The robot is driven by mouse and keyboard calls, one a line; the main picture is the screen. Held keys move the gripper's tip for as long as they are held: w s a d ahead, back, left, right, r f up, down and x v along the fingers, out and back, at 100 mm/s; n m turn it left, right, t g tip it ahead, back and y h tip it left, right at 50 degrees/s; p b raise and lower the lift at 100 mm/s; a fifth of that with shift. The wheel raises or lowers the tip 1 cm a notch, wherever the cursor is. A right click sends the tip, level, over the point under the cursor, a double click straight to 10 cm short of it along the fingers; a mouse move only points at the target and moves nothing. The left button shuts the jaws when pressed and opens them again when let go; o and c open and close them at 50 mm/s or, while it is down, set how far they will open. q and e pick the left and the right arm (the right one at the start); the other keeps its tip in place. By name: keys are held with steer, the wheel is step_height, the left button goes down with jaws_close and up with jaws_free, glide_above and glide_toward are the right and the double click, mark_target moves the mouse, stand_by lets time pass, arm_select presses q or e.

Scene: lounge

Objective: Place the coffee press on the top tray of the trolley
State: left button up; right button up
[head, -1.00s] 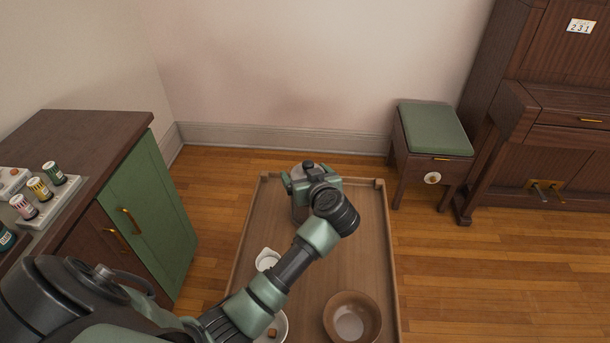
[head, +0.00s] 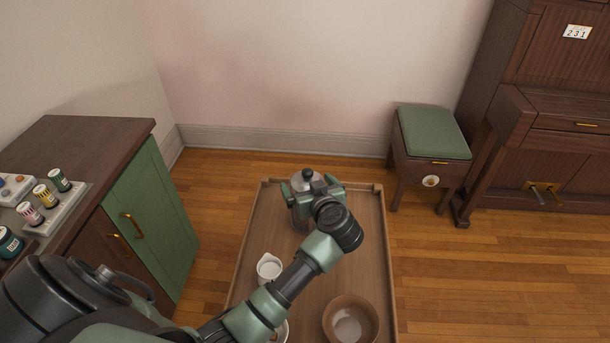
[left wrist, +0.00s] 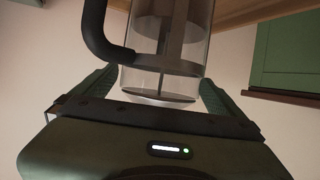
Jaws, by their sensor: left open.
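The coffee press (head: 300,216), clear glass with a dark knob on its lid, is at the far end of the trolley's wooden top tray (head: 255,228). It looks upright, though my gripper hides part of its body and base. My left gripper (head: 309,187) is open, with its green fingers either side of the press. In the left wrist view the glass of the press (left wrist: 170,82) and its black handle show in front of the palm, between the spread fingers (left wrist: 157,88). Contact with the fingers cannot be told. My right gripper is not in view.
A white jug (head: 269,268), a brown bowl (head: 368,334) and a partly hidden white bowl (head: 284,331) are on the tray's near half. A green-doored cabinet (head: 155,215) stands left, a green-topped stool (head: 435,133) right. Floor right of the trolley is clear.

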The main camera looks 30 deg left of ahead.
arm_select(q)
steer(key=p+v, duration=0.7)
steer(key=v, duration=0.2)
steer(key=shift+r, duration=0.15)
